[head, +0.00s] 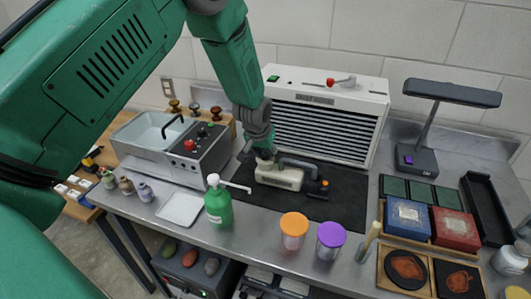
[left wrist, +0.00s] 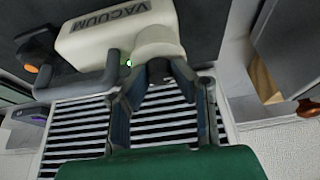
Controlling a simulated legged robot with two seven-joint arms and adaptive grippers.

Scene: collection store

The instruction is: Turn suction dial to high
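The cream handheld vacuum (head: 278,177) lies on a dark mat in the middle of the bench, with a grey handle and an orange-tipped fitting at its right end. In the left wrist view the vacuum (left wrist: 100,35) shows its VACUUM lettering and a small lit green light. My left gripper (head: 264,155) is at the vacuum's left end. In the left wrist view its fingertips (left wrist: 158,75) are around a small dark part beside the cream round end, perhaps the suction dial. I cannot tell whether they touch it. The dial's setting cannot be read. My right gripper is not in view.
A white louvred unit (head: 330,115) stands close behind the vacuum. A control box (head: 200,150) with knobs and a green pump bottle (head: 217,203) stand left. Orange-lidded (head: 293,230) and purple-lidded (head: 330,240) jars stand in front. A lamp (head: 420,155) and boxes are right.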

